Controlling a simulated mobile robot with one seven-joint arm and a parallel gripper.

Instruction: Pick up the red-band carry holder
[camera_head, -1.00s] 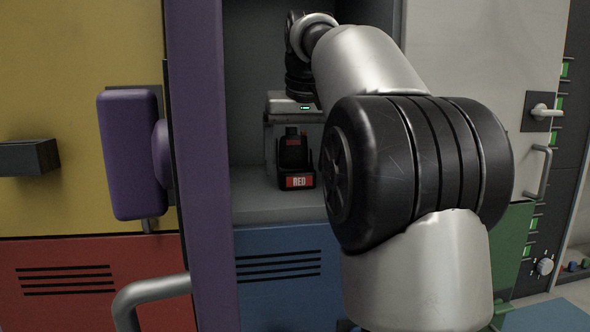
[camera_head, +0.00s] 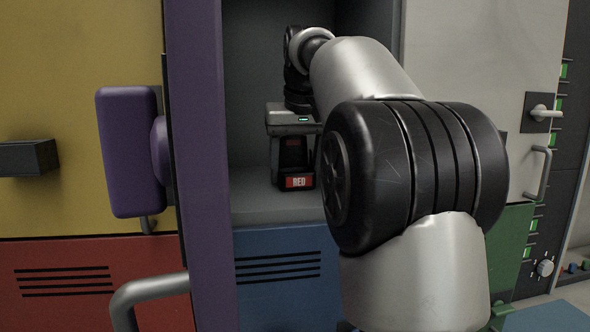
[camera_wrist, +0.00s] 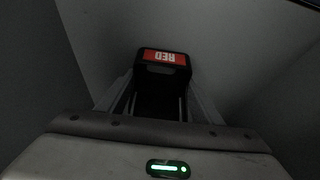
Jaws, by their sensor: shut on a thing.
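The red-band carry holder (camera_head: 299,182) is a black holder with a red label reading RED on its front. It stands upright on the floor of an open grey compartment. My gripper (camera_head: 294,158) points down over it from above, with a finger on either side, and is shut on it. In the wrist view the holder (camera_wrist: 162,62) shows its red label, upside down, between the fingers of my gripper (camera_wrist: 160,88). The gripper body hides the holder's top, and its lower part is dark there.
The compartment floor (camera_head: 250,205) is clear to the left of the holder. A purple door edge (camera_head: 200,160) with a thick purple handle (camera_head: 128,152) borders the opening on the left. A white panel (camera_head: 460,60) stands to the right. My arm covers the compartment's right side.

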